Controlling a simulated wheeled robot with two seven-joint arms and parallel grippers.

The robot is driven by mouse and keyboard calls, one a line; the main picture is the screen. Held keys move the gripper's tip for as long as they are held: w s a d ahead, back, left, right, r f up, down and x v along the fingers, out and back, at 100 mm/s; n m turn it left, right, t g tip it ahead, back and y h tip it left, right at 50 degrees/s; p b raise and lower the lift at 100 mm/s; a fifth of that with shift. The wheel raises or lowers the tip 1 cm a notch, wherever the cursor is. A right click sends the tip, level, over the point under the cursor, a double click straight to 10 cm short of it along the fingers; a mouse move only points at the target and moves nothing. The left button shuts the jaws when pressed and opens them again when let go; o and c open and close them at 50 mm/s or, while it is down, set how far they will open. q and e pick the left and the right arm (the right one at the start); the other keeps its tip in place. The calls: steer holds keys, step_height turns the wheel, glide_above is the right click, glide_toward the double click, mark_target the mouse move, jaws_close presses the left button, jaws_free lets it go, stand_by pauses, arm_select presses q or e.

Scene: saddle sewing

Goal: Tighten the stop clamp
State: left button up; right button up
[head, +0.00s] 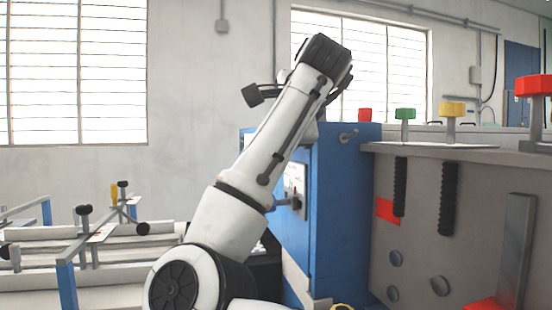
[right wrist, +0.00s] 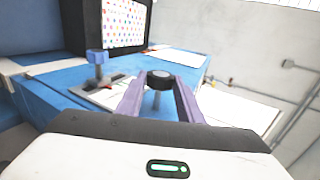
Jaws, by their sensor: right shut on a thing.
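A black round knob (right wrist: 159,77) on a short grey stem shows in the right wrist view. It may be the stop clamp's knob; I cannot tell for sure. My right gripper (right wrist: 160,86) has its two purple fingers on either side of the knob and is shut on it. The fingers partly hide the stem and what lies below. The head view shows a white arm of mine, but no gripper fingers. My left gripper is in neither view.
In the right wrist view, a blue-topped post (right wrist: 97,57) and a screen (right wrist: 125,22) stand beyond the knob on a blue bench (right wrist: 60,85). In the head view, a blue cabinet (head: 345,200) is behind my arm, with a grey panel (head: 425,225) at right and rails with black handles (head: 84,210) at left.

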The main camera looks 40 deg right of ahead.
steer(key=shift+s+f+t+h+b, duration=0.15)
steer(key=shift+f+t+h+b, duration=0.35)
steer(key=shift+t+b, duration=0.55)
steer(key=t+b, duration=0.1)
steer(key=h+b, duration=0.1)
steer(key=b, duration=0.1)
steer(key=shift+f+t+b, duration=0.25)
steer(key=shift+t+b, duration=0.05)
steer(key=shift+t, duration=0.05)
steer(key=shift+t+b, duration=0.4)
steer(key=shift+b, duration=0.05)
steer(key=shift+t+h+b, duration=0.6)
steer(key=shift+t+b, duration=0.1)
steer(key=shift+b, duration=0.2)
arm_select(q)
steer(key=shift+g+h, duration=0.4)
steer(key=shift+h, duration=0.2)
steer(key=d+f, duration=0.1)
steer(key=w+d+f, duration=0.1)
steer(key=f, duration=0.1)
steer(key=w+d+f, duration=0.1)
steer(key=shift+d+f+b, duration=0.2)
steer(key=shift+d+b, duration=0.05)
steer(key=shift+b, duration=0.1)
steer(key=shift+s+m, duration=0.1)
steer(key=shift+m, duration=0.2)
arm_select(e)
steer(key=shift+r+t, duration=0.15)
steer(key=shift+t, duration=0.15)
